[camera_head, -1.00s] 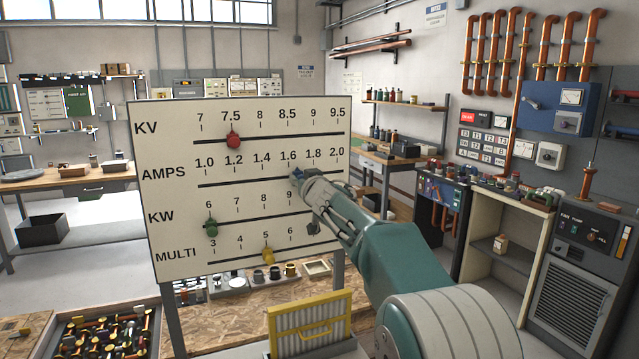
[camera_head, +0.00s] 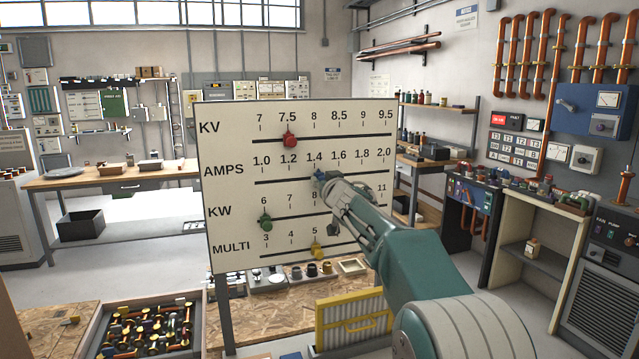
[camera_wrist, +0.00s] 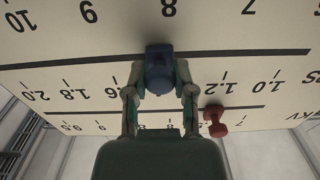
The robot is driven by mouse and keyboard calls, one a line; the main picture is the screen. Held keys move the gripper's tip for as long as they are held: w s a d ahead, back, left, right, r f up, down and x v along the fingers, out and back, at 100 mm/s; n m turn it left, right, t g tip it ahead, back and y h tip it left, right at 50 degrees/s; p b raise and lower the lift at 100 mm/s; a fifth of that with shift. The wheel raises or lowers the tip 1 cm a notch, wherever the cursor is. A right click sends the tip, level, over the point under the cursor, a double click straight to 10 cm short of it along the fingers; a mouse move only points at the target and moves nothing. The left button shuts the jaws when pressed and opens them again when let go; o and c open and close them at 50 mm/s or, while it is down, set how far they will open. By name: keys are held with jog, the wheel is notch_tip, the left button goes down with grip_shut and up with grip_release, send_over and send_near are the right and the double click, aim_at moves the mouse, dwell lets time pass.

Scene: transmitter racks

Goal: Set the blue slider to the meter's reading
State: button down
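The blue slider (camera_head: 320,176) is on the AMPS track of the white scale board (camera_head: 228,155), close to the 1.4 mark. My gripper (camera_head: 330,184) is at it in the head view. In the wrist view the blue slider (camera_wrist: 159,68) sits between the two fingers of my gripper (camera_wrist: 160,85), which appear closed on its sides. The slider hides the 1.4 label there; 1.6 and 1.2 show to either side, upside down. A meter (camera_head: 608,99) shows on the blue box at the right; its reading is too small to tell.
The red slider (camera_head: 290,140) is on the KV track near 7.5, above the blue one. The green slider (camera_head: 265,221) is near 6 on KW; the yellow slider (camera_head: 317,249) is near 5 on MULTI. A yellow panel (camera_head: 352,318) stands below the board.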

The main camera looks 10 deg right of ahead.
jog(key=c, duration=0.5)
grip_release()
jog(key=shift+s+a, duration=0.1)
jog(key=shift+o, duration=0.3)
jog(key=shift+a, duration=0.65)
jog(key=s+d, duration=0.2)
jog(key=s, duration=0.9)
jog(key=shift+s+d+f, duration=0.15)
jog(key=shift+s, duration=0.2)
jog(key=s+d+f+m+g+h, duration=0.2)
jog(key=s+d+f+g+h, duration=0.15)
jog(key=s, duration=0.55)
jog(key=s+d+f+m+g+h, duration=0.15)
jog(key=s+f, duration=0.25)
jog(key=s, duration=0.5)
jog(key=s+f+g, duration=0.2)
jog(key=s+f, duration=0.2)
jog(key=s, duration=0.3)
jog(key=s+a+f+n+g+y, duration=0.1)
jog(key=s+f+g, duration=0.1)
jog(key=s+f, duration=0.2)
jog(key=s+a+f+g, duration=0.1)
jog(key=s+f+g, duration=0.2)
jog(key=s, duration=0.7)
jog(key=shift+s+f+y, duration=0.3)
jog(key=shift+s+f, duration=0.1)
jog(key=shift+f, duration=0.55)
